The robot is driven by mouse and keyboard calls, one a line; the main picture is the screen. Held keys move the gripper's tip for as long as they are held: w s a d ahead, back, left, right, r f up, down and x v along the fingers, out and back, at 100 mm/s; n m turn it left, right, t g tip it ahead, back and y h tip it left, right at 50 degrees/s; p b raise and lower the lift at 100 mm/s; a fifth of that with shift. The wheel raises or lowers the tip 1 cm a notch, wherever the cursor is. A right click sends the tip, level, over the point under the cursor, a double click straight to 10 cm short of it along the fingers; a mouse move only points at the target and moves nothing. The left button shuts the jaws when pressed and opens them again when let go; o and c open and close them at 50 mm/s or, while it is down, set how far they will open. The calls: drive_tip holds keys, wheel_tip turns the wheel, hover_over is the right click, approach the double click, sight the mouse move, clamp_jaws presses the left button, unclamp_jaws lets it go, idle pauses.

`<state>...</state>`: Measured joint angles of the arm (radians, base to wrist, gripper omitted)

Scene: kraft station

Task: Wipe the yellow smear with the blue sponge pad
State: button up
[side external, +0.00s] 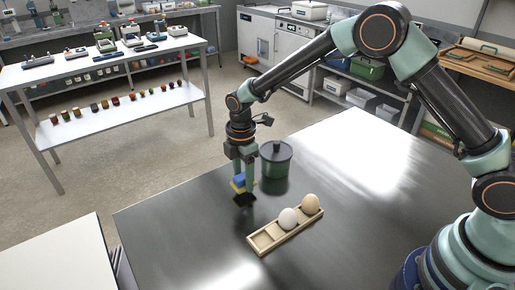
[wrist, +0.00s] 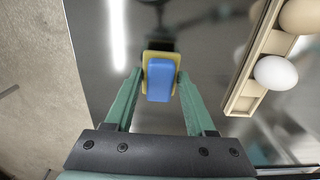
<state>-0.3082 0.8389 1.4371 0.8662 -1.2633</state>
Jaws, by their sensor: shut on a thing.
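The blue sponge pad (side external: 238,180) is between my gripper's fingers (side external: 244,178), and my gripper is shut on it. In the wrist view the blue pad (wrist: 160,80) sits between the fingertips (wrist: 160,84), with a yellow, round-cornered border showing at its far end and sides. This yellow looks like a layer of the pad. A dark patch, likely shadow or reflection, shows just below the pad in the side view, and the pad appears a little above the table. I cannot make out a separate yellow smear on the metal table (side external: 180,215).
A dark green lidded pot (side external: 276,160) stands close behind. The table's left part is clear, and its left edge is near.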

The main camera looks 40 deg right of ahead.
drive_tip(key=shift+r, duration=2.75)
